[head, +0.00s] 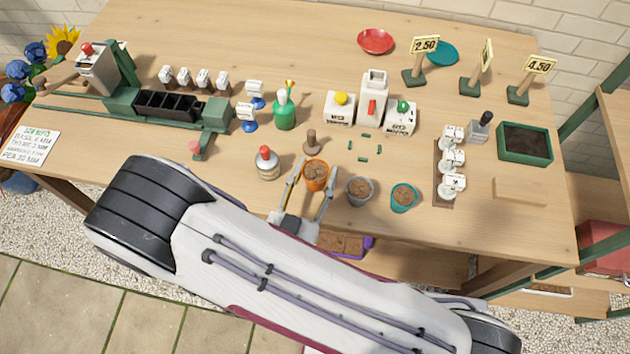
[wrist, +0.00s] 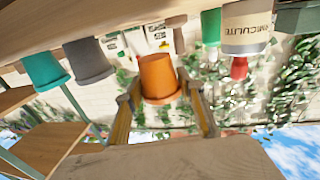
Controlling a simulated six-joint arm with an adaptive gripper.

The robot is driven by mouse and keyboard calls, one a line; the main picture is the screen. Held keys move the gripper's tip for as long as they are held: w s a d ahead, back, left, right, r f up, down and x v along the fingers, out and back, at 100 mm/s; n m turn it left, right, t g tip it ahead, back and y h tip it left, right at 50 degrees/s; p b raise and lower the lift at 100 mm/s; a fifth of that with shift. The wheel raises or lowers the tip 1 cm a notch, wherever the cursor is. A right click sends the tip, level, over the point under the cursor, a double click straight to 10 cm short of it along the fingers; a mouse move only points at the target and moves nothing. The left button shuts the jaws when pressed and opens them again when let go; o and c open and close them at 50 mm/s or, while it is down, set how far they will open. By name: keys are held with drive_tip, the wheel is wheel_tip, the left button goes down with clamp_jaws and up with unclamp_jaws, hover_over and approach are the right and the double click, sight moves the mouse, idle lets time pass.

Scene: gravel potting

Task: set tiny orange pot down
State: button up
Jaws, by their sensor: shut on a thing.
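The tiny orange pot (head: 316,174) is filled with brown material and is at the front middle of the table in the head view. My gripper (head: 308,178) is shut on it, with one finger on each side. The wrist view is upside down and shows the orange pot (wrist: 159,78) between the two fingers (wrist: 160,100). I cannot tell whether its base touches the table. A grey pot (head: 360,190) and a teal pot (head: 404,197), both filled with brown material, stand to its right.
A white bottle with a red cap (head: 268,165) stands close left of the orange pot. A brown tamper (head: 311,142) stands just behind it. Small green pieces (head: 365,157) lie behind the grey pot. The table's front edge is near.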

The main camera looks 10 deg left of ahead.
sight(315, 186)
drive_tip(key=shift+f, duration=0.15)
drive_tip(key=shift+f, duration=1.7)
drive_tip(key=shift+f, duration=0.2)
drive_tip(key=o, duration=1.1)
drive_tip(key=shift+o, duration=0.2)
drive_tip(key=shift+s, duration=0.1)
drive_tip(key=shift+s+a+r, duration=0.1)
drive_tip(key=shift+s+a, duration=0.15)
drive_tip(key=shift+s, duration=0.75)
drive_tip(key=shift+s+a+f, duration=0.1)
drive_tip(key=shift+s+a, duration=0.1)
drive_tip(key=shift+s, duration=0.8)
drive_tip(key=shift+s+a+r, duration=0.1)
drive_tip(key=shift+s+a, duration=0.15)
drive_tip(key=shift+s, duration=1.5)
